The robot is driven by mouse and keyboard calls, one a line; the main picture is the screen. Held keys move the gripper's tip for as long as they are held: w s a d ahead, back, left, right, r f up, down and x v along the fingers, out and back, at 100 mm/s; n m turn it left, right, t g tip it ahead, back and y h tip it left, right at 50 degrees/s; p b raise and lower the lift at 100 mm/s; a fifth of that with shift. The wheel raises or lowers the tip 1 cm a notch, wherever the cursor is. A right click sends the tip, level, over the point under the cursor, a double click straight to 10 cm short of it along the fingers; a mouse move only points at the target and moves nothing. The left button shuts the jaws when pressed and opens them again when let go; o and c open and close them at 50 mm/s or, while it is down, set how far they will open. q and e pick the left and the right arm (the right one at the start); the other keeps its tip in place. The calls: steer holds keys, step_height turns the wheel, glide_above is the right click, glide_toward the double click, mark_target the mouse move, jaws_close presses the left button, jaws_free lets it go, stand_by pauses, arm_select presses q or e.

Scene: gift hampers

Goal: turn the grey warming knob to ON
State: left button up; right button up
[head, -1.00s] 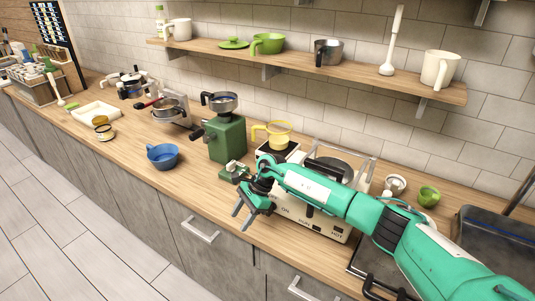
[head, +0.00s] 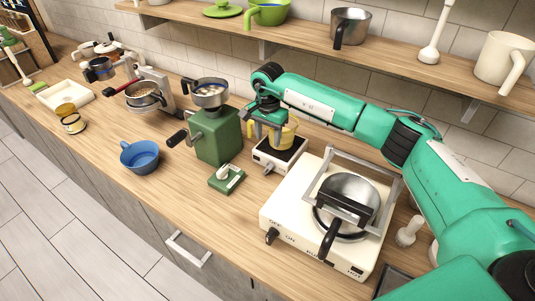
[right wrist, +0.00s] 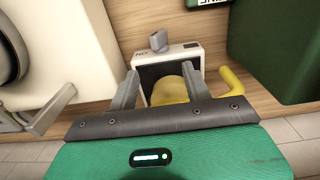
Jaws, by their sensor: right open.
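The small white warmer (head: 265,157) with a black top stands on the counter, with a yellow cup (head: 284,133) on it. Its grey knob (head: 268,169) sits at the front side. In the right wrist view the grey knob (right wrist: 158,41) shows beyond the fingertips, beside small lettering; which mark it points at I cannot tell. My right gripper (head: 267,137) is open, over the warmer at the yellow cup. In the right wrist view its spread fingers (right wrist: 165,76) have the yellow cup (right wrist: 168,91) between and below them; contact is unclear. My left gripper is not visible.
A green grinder (head: 218,138) stands close left of the warmer, with a green switch block (head: 227,179) in front. A white hotplate (head: 290,213) with a pan (head: 348,192) stands close right. A blue pan (head: 140,157) is further left. A shelf (head: 300,31) runs above.

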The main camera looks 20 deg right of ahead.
mark_target(268, 169)
steer(key=f+p, duration=0.1)
steer(key=f, duration=0.3)
steer(key=f+p, duration=0.2)
steer(key=f, duration=0.2)
steer(key=f+p, duration=0.2)
steer(key=f, duration=0.2)
steer(key=shift+s+a, duration=0.15)
steer(key=shift+s, duration=0.2)
steer(key=shift+f, duration=0.6)
